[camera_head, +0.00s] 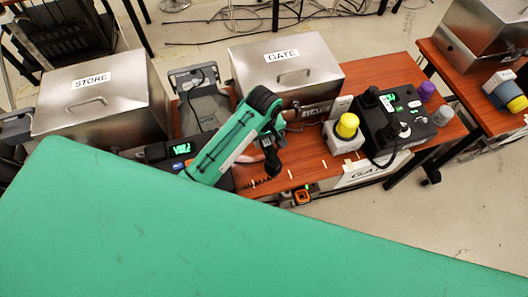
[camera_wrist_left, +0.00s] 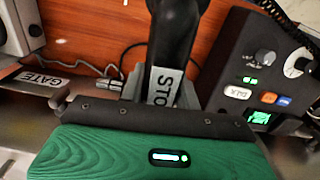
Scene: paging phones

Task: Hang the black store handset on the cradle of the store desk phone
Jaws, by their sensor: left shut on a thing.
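The black store handset (camera_wrist_left: 178,35) is in my left gripper, with a white label reading "STO" (camera_wrist_left: 165,86) facing the left wrist camera. In the head view the left gripper (camera_head: 277,135) is over the wooden table, with the dark handset (camera_head: 271,163) below it. The store desk phone (camera_head: 182,149) is dark with a green display, to the left of the gripper and partly hidden by my green arm. Its panel with a knob and lit buttons (camera_wrist_left: 250,85) shows at the right in the left wrist view. My right gripper is not in view.
Metal boxes marked STORE (camera_head: 95,105) and GATE (camera_head: 285,70) stand at the back. Right of the gripper are a yellow-domed grey box (camera_head: 345,138) and another black desk phone (camera_head: 390,135). A coiled cord (camera_head: 258,183) lies near the table's front edge.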

